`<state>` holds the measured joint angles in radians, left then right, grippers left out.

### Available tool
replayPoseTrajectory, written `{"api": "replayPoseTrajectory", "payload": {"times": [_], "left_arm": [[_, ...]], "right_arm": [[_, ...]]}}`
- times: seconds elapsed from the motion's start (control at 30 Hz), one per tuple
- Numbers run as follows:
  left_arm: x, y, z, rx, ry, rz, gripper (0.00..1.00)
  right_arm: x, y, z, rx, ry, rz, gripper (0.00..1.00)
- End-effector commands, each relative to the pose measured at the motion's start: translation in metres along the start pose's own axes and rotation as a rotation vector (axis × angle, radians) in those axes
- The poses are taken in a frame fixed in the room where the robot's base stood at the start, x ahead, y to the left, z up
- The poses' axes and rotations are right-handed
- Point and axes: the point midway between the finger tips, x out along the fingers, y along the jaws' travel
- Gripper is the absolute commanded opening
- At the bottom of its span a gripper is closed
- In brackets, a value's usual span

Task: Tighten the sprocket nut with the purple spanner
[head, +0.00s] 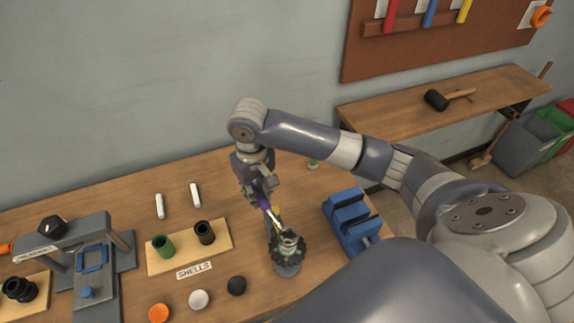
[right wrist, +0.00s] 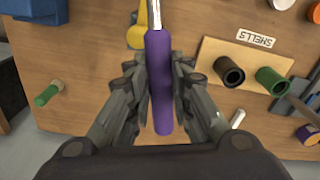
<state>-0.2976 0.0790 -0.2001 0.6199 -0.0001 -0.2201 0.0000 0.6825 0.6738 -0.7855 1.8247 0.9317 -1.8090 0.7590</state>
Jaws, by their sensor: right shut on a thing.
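The purple spanner (head: 264,201) is in my right gripper (head: 258,190), which is shut on its purple handle. The handle (right wrist: 160,85) also lies between the fingers of my right gripper (right wrist: 160,88) in the right wrist view. Its steel shaft slants down toward the dark toothed sprocket (head: 287,264) on the bench. A pale metal nut (head: 289,236) shows at the sprocket's top. The spanner's tip is at or close to this nut; I cannot tell whether it is seated. The tip is outside the right wrist view. My left gripper is not in view.
A blue slotted block (head: 351,218) stands right of the sprocket. A shells board (head: 217,252) with a green and a black shell lies left. Orange, white and black caps (head: 236,286) lie in front. A grey fixture (head: 100,275) stands far left. A yellow item (right wrist: 138,38) is near the spanner.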

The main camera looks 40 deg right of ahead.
Motion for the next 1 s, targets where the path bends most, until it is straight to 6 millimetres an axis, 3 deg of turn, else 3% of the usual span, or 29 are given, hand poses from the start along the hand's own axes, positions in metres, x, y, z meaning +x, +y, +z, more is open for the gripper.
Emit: {"api": "replayPoseTrajectory", "payload": {"times": [0.43,1.0], "left_arm": [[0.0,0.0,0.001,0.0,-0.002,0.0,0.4],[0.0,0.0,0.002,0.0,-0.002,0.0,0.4]], "right_arm": [[-0.005,0.0,-0.002,-0.001,0.001,0.0,0.0],[-0.029,-0.001,-0.04,0.0,0.002,-0.001,0.0]]}}
